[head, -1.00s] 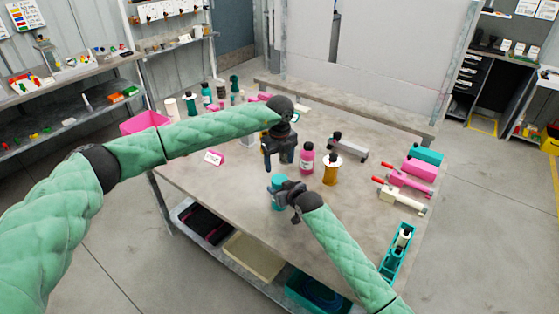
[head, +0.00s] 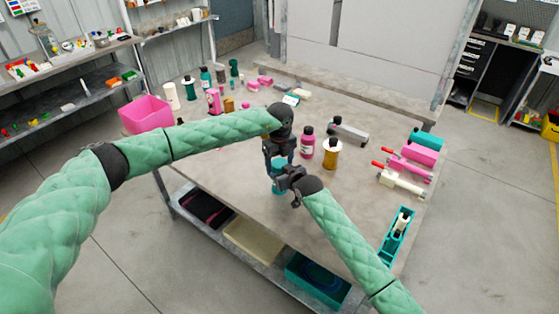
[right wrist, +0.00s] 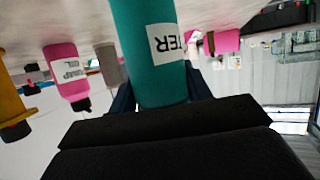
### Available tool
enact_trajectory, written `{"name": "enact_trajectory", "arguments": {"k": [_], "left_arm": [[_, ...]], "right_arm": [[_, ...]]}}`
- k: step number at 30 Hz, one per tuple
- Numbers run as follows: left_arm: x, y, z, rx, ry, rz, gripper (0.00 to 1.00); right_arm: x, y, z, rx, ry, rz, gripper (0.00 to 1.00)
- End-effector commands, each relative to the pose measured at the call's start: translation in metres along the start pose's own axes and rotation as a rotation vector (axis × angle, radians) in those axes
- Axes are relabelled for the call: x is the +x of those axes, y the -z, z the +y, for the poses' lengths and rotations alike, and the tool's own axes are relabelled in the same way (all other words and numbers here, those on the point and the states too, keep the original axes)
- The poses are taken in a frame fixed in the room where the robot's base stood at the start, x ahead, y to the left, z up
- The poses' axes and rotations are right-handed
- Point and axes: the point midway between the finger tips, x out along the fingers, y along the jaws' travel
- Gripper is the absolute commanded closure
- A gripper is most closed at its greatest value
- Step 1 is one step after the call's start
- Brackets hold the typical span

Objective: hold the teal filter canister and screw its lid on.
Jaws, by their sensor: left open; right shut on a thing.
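The teal filter canister (head: 277,187) stands near the table's front edge, between my two grippers. My right gripper (head: 285,181) is shut on its side. In the right wrist view the canister (right wrist: 148,45) appears upside down, with a white label ending in "TER", between the dark fingers. My left gripper (head: 278,158) is open and points down at the canister's top, close above or around it. The top of the canister is mostly hidden by the left gripper, so I cannot tell whether a lid is there.
A grey-handled part (head: 348,131) lies behind. Pink and white pump parts (head: 403,178) and a teal tray (head: 396,240) line the right side. A pink bin (head: 146,114) sits at back left.

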Motion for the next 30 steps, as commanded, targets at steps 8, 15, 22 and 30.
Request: {"name": "enact_trajectory", "arguments": {"k": [8, 15, 22, 30], "left_arm": [[0.000, 0.000, 0.000, 0.000, 0.000, 0.000, 0.75], [0.000, 0.000, 0.000, 0.000, 0.000, 0.000, 0.26], [-0.003, 0.000, 0.000, 0.000, 0.000, 0.000, 0.26], [-0.030, -0.001, 0.000, 0.000, 0.002, -0.001, 0.26]], "right_arm": [[0.000, 0.000, 0.000, 0.000, 0.000, 0.000, 1.00], [0.000, 0.000, 0.000, 0.000, 0.000, 0.000, 1.00], [0.000, 0.000, 0.000, 0.000, 0.000, 0.000, 1.00], [0.000, 0.000, 0.000, 0.000, 0.000, 0.000, 1.00]]}}
